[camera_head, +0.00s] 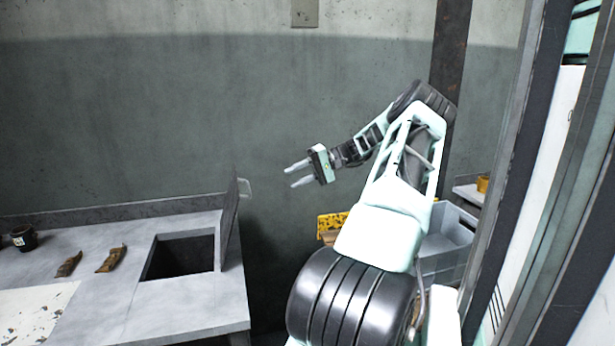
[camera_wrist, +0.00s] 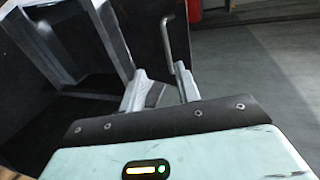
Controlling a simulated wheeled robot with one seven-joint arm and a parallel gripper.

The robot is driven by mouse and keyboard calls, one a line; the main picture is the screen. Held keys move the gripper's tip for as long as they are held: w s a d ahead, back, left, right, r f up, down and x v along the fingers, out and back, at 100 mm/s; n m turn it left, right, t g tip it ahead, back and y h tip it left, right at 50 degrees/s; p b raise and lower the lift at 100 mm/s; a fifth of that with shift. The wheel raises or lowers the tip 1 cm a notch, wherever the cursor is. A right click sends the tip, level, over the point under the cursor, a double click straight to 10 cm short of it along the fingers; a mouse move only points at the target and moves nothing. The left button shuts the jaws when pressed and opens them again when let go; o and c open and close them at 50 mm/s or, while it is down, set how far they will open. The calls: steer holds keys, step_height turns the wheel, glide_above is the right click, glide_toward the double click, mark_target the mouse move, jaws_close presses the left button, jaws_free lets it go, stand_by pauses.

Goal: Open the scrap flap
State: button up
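The scrap flap (camera_head: 231,230) is a grey plate standing nearly upright at the right edge of a square dark opening (camera_head: 180,258) in the grey worktable. The opening is uncovered. A small bar handle (camera_head: 246,188) is on the flap's right face near its top. In the wrist view, the handle (camera_wrist: 166,45) rises beyond the fingers against the dark flap (camera_wrist: 142,32). My gripper (camera_head: 290,177) is open and empty in the air to the right of the handle, apart from it. Both fingers (camera_wrist: 160,86) also show in the wrist view.
Two rusty brown pieces (camera_head: 110,260) and a dark cup (camera_head: 24,238) lie left of the opening on the worktable (camera_head: 190,315). A grey bin (camera_head: 450,240) and a yellow perforated piece (camera_head: 331,224) are behind my arm. A frame post (camera_head: 520,170) stands at right.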

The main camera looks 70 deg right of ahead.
steer(key=shift+v, duration=1.85)
